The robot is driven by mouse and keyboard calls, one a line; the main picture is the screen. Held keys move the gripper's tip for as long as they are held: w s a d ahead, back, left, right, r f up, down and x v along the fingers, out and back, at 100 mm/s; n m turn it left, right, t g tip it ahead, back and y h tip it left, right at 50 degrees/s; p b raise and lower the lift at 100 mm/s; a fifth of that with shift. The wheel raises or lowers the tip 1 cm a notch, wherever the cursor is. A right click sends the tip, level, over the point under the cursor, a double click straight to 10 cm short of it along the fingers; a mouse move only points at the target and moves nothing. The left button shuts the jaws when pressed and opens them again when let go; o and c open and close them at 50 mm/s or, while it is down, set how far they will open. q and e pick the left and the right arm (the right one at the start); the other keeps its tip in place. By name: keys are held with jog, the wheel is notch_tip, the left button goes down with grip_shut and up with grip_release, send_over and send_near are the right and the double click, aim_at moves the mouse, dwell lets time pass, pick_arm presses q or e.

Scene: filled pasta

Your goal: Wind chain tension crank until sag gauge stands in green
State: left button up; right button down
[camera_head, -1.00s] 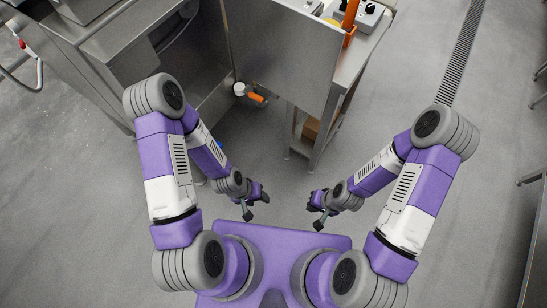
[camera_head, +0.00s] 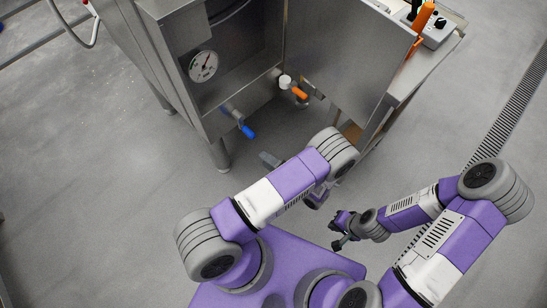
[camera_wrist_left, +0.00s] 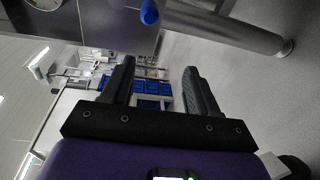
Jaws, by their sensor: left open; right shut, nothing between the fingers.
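A round white dial gauge (camera_head: 203,66) with a needle is set in the steel machine's recess. Its edge also shows in the left wrist view (camera_wrist_left: 43,7). I cannot read a green zone or tell whether it is the sag gauge. I cannot make out a crank for certain. A blue-ended handle (camera_head: 247,131) sticks out below the gauge, and an orange-ended handle (camera_head: 299,93) is to its right. My left gripper (camera_wrist_left: 158,82) is open and empty; in the head view my arm mostly hides it. My right gripper (camera_head: 340,232) is shut and empty, low in front of my base.
A steel panel (camera_head: 340,60) stands right of the recess. A side table (camera_head: 412,75) carries a control box (camera_head: 438,30) and an orange upright handle (camera_head: 422,18). A machine leg (camera_head: 219,155) stands near my left arm. Floor at left is clear.

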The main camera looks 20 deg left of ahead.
aim_at(254, 137)
pick_arm(q)
jog(key=shift+w+a+r+m+t, duration=0.2)
jog(key=shift+w+a+m+t, duration=0.15)
jog(key=shift+w+a, duration=1.15)
jog(key=shift+w+a+r+m+t, duration=0.35)
jog(key=shift+w+a, duration=0.5)
jog(key=shift+a, duration=1.2)
jog(key=shift+w+a+r+m+t, duration=0.15)
jog(key=shift+w+a+t, duration=0.25)
jog(key=shift+w+a, duration=1.1)
jog(key=shift+s+a, duration=0.25)
jog(key=shift+s, duration=0.05)
